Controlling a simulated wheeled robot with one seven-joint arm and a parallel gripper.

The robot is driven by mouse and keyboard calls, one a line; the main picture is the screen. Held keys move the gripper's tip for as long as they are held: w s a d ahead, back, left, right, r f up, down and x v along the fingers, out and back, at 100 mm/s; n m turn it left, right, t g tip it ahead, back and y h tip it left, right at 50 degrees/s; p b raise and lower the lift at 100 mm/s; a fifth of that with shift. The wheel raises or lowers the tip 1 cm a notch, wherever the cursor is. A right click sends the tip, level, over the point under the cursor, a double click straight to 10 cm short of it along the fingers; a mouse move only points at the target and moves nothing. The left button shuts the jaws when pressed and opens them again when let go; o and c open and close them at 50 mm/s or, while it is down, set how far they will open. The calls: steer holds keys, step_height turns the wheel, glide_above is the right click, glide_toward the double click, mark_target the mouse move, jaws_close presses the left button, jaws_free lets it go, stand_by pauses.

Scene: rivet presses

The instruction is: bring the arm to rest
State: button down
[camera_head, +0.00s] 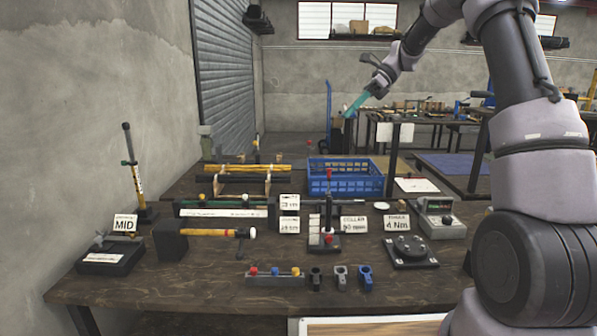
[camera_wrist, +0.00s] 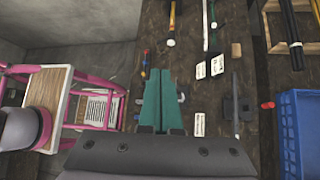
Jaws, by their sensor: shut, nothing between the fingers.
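My gripper (camera_head: 357,104) is raised in the air above the far side of the workbench in the head view, its teal fingers pointing down and left. In the wrist view my gripper (camera_wrist: 160,82) shows its two teal fingers side by side and shut, with nothing between them. The workbench (camera_head: 200,284) lies below. My arm comes in from the right side of the head view and bends over at the top. The gripper touches nothing that I can see.
A blue crate (camera_head: 345,183) stands at the back of the bench. A gauge box (camera_head: 441,222), a round black fixture (camera_head: 409,250), a yellow-handled tool (camera_head: 210,232) and label cards (camera_head: 289,202) occupy the bench. A pink-framed stand (camera_wrist: 72,97) shows in the wrist view. A concrete wall (camera_head: 95,95) bounds the left.

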steer(key=s+d+r+n+t+h, duration=0.2)
steer(key=s+r+n, duration=0.2)
steer(key=s, duration=0.5)
steer(key=s+d+r+n+t+h, duration=0.2)
steer(key=s+r+n, duration=0.2)
steer(key=s, duration=0.5)
steer(key=s+d+f+n+t+h, duration=0.1)
steer(key=s+d+n+t, duration=0.1)
steer(key=s, duration=0.5)
steer(key=s+d+f+n+t+h, duration=0.2)
steer(key=s+n, duration=0.3)
steer(key=s, duration=0.3)
steer(key=shift+d+t, duration=0.65)
steer(key=shift+t, duration=0.15)
steer(key=c, duration=1.5)
jaws_free()
steer(key=shift+f, duration=0.1)
steer(key=shift+c, duration=0.2)
